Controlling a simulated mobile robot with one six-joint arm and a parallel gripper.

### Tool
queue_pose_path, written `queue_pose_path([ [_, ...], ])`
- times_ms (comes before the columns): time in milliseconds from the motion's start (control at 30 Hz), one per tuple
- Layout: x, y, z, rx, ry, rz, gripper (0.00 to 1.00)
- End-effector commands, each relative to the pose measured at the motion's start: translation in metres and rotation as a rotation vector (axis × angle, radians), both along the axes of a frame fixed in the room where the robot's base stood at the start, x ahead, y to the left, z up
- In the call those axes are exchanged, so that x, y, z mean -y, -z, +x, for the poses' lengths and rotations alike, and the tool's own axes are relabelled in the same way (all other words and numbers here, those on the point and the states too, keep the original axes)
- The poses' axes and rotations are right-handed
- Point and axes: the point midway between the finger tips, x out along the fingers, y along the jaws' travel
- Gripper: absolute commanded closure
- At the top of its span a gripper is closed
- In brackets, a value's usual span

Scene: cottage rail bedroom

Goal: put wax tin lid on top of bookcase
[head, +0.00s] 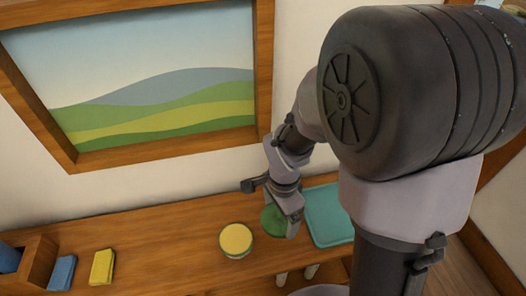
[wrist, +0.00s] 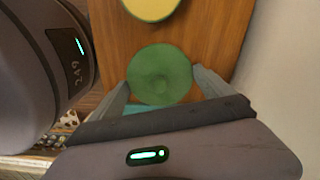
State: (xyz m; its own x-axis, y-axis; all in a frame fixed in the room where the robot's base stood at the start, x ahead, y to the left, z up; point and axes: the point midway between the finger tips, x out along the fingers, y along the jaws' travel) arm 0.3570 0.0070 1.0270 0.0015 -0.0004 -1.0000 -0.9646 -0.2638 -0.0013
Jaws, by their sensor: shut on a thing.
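A green round lid (head: 272,221), which looks like the wax tin lid, is held in my gripper (wrist: 161,80). It also shows in the wrist view (wrist: 160,72) as a disc with a small raised centre, with one finger at each side. My gripper is shut on it, over a long wooden top (head: 175,232) below the window or picture. I cannot tell whether the lid touches that surface, or whether the wooden top is the bookcase.
A round tin with a yellow top (head: 236,238) stands just left of the lid. A teal tray (head: 328,213) lies to the right. A yellow block (head: 102,267), a blue block (head: 61,273) and a wooden box (head: 39,264) are at the left. Wood between the yellow block and tin is clear.

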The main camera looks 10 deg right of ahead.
Motion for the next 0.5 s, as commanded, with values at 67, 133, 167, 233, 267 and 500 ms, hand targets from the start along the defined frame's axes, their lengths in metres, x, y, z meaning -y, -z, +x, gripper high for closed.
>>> queue_pose_path([
  [67, 0.003, 0.002, 0.011, -0.001, 0.000, 0.000, 0.48],
  [133, 0.005, 0.002, 0.018, 0.000, 0.001, 0.000, 0.48],
  [167, 0.007, 0.003, 0.022, 0.000, 0.001, 0.000, 0.48],
  [233, 0.008, 0.014, 0.024, -0.003, 0.000, 0.000, 0.48],
  [267, 0.008, 0.021, 0.024, -0.004, 0.000, 0.000, 0.48],
  [500, 0.007, 0.037, 0.024, 0.000, -0.001, 0.000, 0.48],
])
